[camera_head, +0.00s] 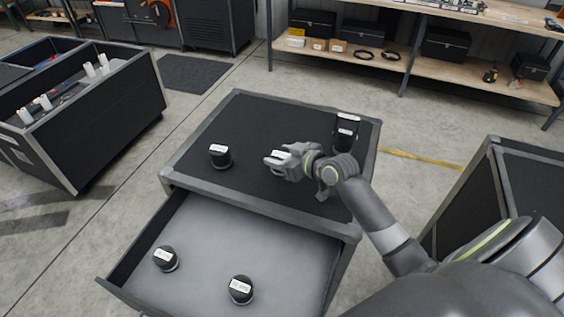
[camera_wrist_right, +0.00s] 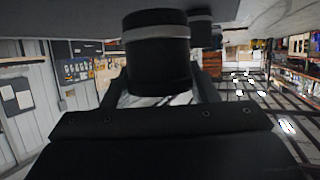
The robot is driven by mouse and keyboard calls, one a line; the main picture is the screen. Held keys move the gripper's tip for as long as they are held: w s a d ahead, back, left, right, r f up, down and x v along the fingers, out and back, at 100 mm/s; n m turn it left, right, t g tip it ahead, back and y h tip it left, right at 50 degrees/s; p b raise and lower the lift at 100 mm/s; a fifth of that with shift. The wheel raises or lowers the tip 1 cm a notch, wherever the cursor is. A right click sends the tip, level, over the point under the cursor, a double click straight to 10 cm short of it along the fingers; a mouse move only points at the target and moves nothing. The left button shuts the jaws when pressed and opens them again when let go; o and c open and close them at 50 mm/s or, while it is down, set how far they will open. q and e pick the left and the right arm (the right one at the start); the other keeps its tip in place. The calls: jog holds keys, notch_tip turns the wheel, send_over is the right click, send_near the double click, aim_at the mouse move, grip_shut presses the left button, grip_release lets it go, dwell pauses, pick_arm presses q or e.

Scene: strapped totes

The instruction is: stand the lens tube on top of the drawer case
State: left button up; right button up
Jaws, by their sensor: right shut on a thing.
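The drawer case (camera_head: 240,112) stands in the middle of the head view, with a black top and grey edges. My right gripper (camera_head: 283,161) is over the middle of that top. It is shut on a black lens tube, mostly hidden by the gripper in the head view. The right wrist view shows the tube (camera_wrist_right: 158,55) large between the fingers, a black cylinder with a grey band. Its far end is close to the case top; whether they touch, I cannot tell. My left gripper is not in view.
A short black cylinder (camera_head: 220,157) stands on the case top at left, and a taller black one (camera_head: 346,132) at the back right. The open drawer (camera_head: 205,235) holds two short black cylinders (camera_head: 165,258) (camera_head: 241,289). Another case (camera_head: 510,190) stands at right.

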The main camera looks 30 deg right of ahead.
notch_tip(320, 180, down, 4)
jog(key=shift+d, duration=0.15)
jog(key=shift+f, duration=0.15)
jog(key=shift+f, duration=0.15)
jog(key=o, duration=1.2)
jog(key=shift+c, duration=0.2)
